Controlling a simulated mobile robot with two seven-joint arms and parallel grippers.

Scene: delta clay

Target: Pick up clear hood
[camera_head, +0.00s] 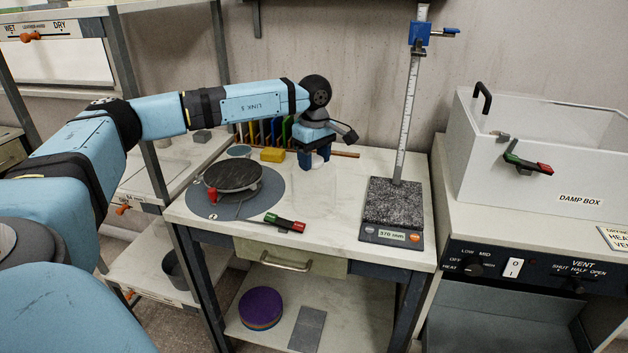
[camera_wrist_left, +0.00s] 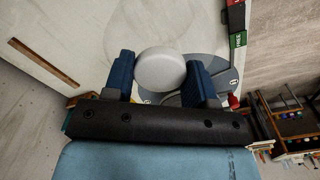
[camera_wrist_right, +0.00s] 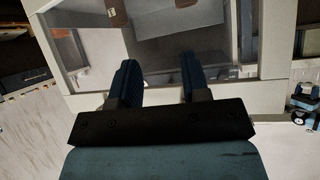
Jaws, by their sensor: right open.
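My left gripper (camera_head: 314,160) is over the back of the white worktable (camera_head: 335,215). Its blue fingers (camera_wrist_left: 160,72) are against both sides of a smooth white rounded object (camera_wrist_left: 160,68), whose underside is hidden.
A dark round disc (camera_head: 233,175) stands at the table's left. A red and green marker-like piece (camera_head: 285,223) lies near the front edge. A scale with a granite plate (camera_head: 393,203) and a tall ruler stands right. The damp box (camera_head: 530,185) is further right.

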